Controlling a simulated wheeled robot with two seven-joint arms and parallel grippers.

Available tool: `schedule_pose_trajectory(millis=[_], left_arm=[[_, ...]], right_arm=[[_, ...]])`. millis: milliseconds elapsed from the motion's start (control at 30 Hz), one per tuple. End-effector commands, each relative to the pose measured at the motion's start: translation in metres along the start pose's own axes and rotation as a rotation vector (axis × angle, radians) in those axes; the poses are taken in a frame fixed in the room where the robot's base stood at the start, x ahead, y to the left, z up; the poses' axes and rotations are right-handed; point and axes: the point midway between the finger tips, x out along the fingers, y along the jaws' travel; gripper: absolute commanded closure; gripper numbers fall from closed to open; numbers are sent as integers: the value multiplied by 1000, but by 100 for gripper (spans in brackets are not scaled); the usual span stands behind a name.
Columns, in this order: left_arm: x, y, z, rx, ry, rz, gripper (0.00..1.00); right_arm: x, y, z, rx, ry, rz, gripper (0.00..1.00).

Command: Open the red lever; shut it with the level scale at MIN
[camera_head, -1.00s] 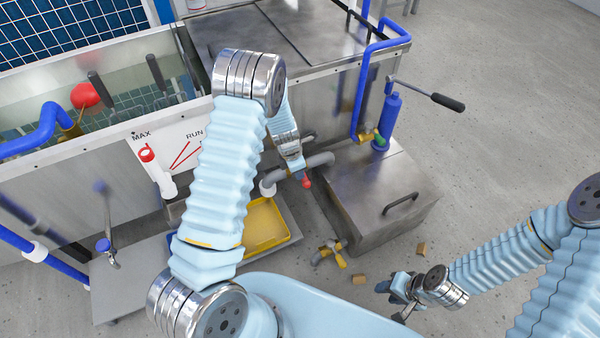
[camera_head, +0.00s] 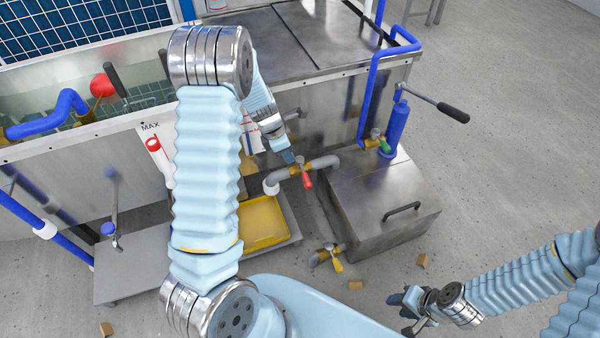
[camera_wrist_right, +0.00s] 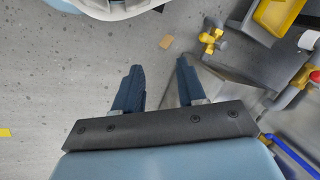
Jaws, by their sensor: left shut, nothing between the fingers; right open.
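The red lever (camera_head: 307,179) sits on the grey pipe (camera_head: 325,163) with brass fittings and points downward. It also shows at the right edge of the right wrist view (camera_wrist_right: 315,76). My left gripper (camera_head: 288,157) is shut and empty, just up and left of the lever; I cannot tell whether it touches the pipe. The white level scale panel (camera_head: 150,126) reads MAX; my left arm hides much of it, and no MIN mark is visible. A white tube with a red ring (camera_head: 154,145) stands in front. My right gripper (camera_head: 408,308) is open and empty above the floor.
A yellow tray (camera_head: 262,222) lies below the pipe. A metal box (camera_head: 380,205), a brass valve with a yellow handle (camera_head: 332,257) and a black-handled pump lever (camera_head: 453,112) are to the right. Small blocks lie on the floor.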

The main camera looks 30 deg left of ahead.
Motion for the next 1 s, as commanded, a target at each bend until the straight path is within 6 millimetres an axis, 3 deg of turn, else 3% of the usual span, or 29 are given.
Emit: schedule_pose_trajectory(millis=[33, 100, 300, 433, 567, 1000], left_arm=[[17, 3, -18, -20, -50, -4, 100], [15, 4, -33, -28, -127, -9, 100], [-4, 2, -62, -9, -297, 20, 100], [-15, 0, -67, 8, -341, 36, 100], [-11, 0, -64, 13, -348, 37, 100], [73, 2, -35, 11, -346, 34, 100]], right_arm=[[33, 16, -1, 5, 3, 4, 60], [55, 28, -3, 11, 8, 9, 60], [96, 53, -7, 24, 23, 21, 60], [102, 57, -8, 27, 26, 24, 60], [103, 58, -8, 28, 26, 24, 60], [126, 64, -7, 26, 19, 19, 60]])
